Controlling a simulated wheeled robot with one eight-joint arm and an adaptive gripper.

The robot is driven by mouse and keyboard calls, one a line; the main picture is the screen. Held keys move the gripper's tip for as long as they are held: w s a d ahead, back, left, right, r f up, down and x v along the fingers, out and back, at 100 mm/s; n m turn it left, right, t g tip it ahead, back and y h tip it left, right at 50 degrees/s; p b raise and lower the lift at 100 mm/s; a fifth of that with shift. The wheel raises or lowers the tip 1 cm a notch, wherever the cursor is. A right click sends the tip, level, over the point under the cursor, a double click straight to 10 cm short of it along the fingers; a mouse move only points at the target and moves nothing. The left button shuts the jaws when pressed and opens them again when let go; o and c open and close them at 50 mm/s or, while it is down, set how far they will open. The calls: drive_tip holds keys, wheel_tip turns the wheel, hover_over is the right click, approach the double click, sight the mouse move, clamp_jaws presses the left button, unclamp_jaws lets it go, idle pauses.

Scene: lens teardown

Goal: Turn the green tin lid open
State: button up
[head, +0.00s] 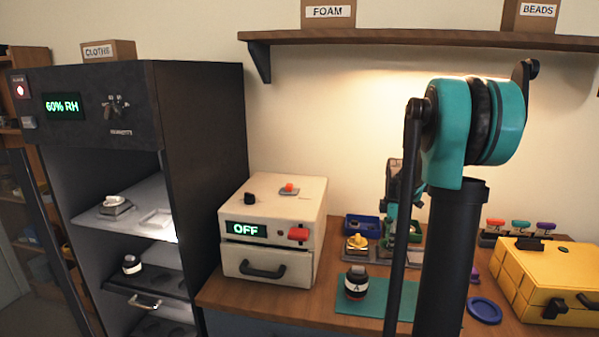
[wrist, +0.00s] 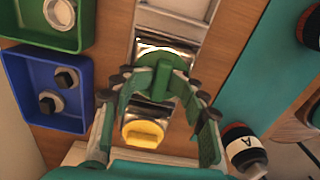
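The green tin lid (wrist: 163,74) has a raised bar across its top and sits on a metallic tin, seen from above in the wrist view. My gripper (wrist: 160,86) is over it, with one dark green finger on each side of the lid. The fingertips are at or very near its rim; I cannot tell whether they press on it. In the head view my gripper (head: 391,222) is down at the bench, partly hidden behind my own arm. The green lid cannot be told apart from the green fingers there.
A yellow-lidded tin (wrist: 143,132) stands close by, between my fingers in the picture. A blue bin (wrist: 45,88) and a green bin (wrist: 58,22) are at left. A jar marked A (wrist: 241,147) stands on the teal mat (wrist: 240,85) at right. A yellow case (head: 550,278) is farther right.

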drive_tip(key=shift+r, duration=4)
wheel_tip(320, 180, up, 6)
